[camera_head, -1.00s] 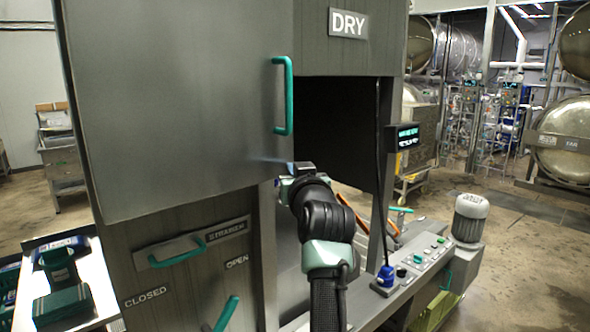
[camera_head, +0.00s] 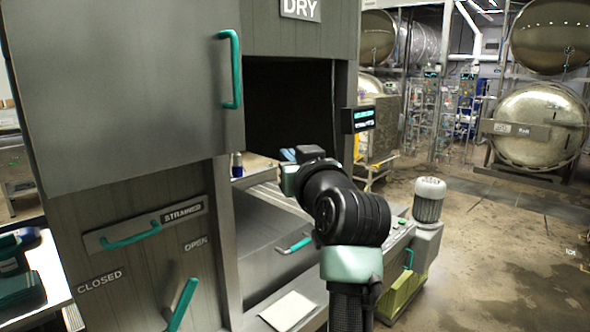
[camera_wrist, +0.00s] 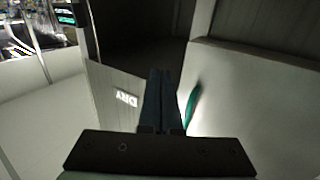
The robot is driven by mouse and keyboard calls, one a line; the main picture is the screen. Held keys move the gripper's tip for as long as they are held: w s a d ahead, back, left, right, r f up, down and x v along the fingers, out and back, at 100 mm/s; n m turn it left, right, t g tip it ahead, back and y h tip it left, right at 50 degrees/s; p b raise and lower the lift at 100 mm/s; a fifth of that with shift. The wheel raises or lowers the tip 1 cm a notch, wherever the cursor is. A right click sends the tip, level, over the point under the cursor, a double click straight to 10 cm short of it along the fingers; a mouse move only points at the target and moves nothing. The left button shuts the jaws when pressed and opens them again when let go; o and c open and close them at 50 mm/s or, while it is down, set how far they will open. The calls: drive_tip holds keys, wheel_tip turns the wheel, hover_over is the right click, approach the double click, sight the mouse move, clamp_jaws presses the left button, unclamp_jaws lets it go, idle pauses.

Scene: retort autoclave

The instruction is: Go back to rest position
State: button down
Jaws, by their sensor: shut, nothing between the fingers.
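My gripper (camera_wrist: 160,100) points away from the wrist camera with its two dark fingers together and nothing between them. In the head view my arm reaches up from the bottom, and its wrist end is in front of the machine, at the lower right of the dark opening (camera_head: 290,105); the fingertips are hard to make out there. The grey door (camera_head: 120,90) with a green vertical handle (camera_head: 230,70) stands to the left of the opening. The DRY sign (camera_head: 300,9) is above the opening and also shows in the wrist view (camera_wrist: 126,98).
Below the opening is a grey drawer front with a green handle (camera_head: 293,245). A small display (camera_head: 359,120) and a motor (camera_head: 428,200) are to the right. Open floor lies farther right.

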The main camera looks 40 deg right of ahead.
drive_tip(key=s+a+r+n+t+y, duration=0.1)
drive_tip(key=s+a+r+t, duration=0.3)
drive_tip(key=a, duration=0.8)
drive_tip(key=a+r+n+t+y, duration=0.2)
drive_tip(key=a+r, duration=0.4)
drive_tip(key=a, duration=0.5)
drive_tip(key=s+a+r+n+t+y, duration=0.1)
drive_tip(key=s+a+r+t+y, duration=0.1)
drive_tip(key=s+a, duration=0.4)
drive_tip(key=s+a+r+t+y, duration=0.2)
drive_tip(key=s+a+r+t, duration=0.1)
drive_tip(key=s+a, duration=0.3)
drive_tip(key=shift+s+a+r+n, duration=0.2)
drive_tip(key=shift+a+r+n, duration=0.2)
drive_tip(key=shift+a+r, duration=0.4)
drive_tip(key=c, duration=1.5)
unclamp_jaws()
drive_tip(key=shift+c, duration=0.2)
